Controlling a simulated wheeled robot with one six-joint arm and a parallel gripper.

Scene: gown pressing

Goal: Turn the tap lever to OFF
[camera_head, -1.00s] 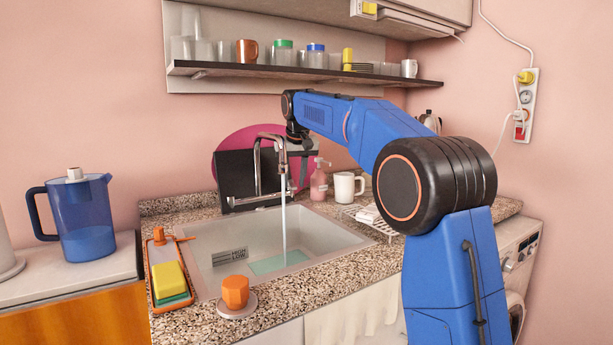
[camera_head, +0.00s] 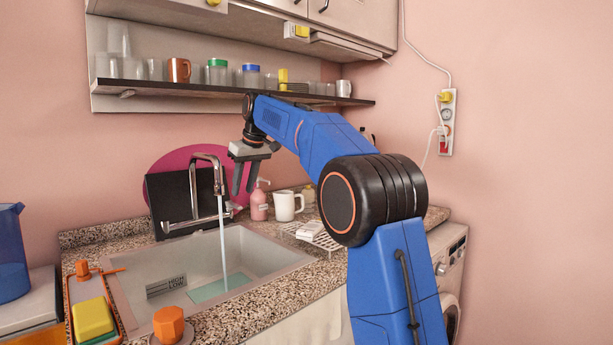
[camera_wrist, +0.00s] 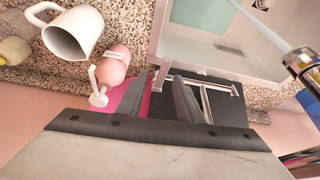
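The chrome tap (camera_head: 207,157) stands at the back of the sink, and a stream of water (camera_head: 223,255) falls from its spout. Its horizontal bar (camera_head: 182,227) runs low across the back. A small piece at the bar's right end may be the lever; I cannot read its position. My gripper (camera_head: 244,192) points down, right of the spout, with its two fingers apart and nothing between them. In the wrist view my gripper (camera_wrist: 171,72) shows its fingers beside a chrome bar (camera_wrist: 206,90), apparently the tap's; I cannot tell whether they touch. The spout end (camera_wrist: 298,62) is at the right.
A pink soap bottle (camera_head: 259,206) and a white mug (camera_head: 287,206) stand right of the tap. A dark board (camera_head: 168,200) and a magenta disc lean behind it. The shelf (camera_head: 150,86) with cups hangs above. The sink basin (camera_head: 130,281) lies in front.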

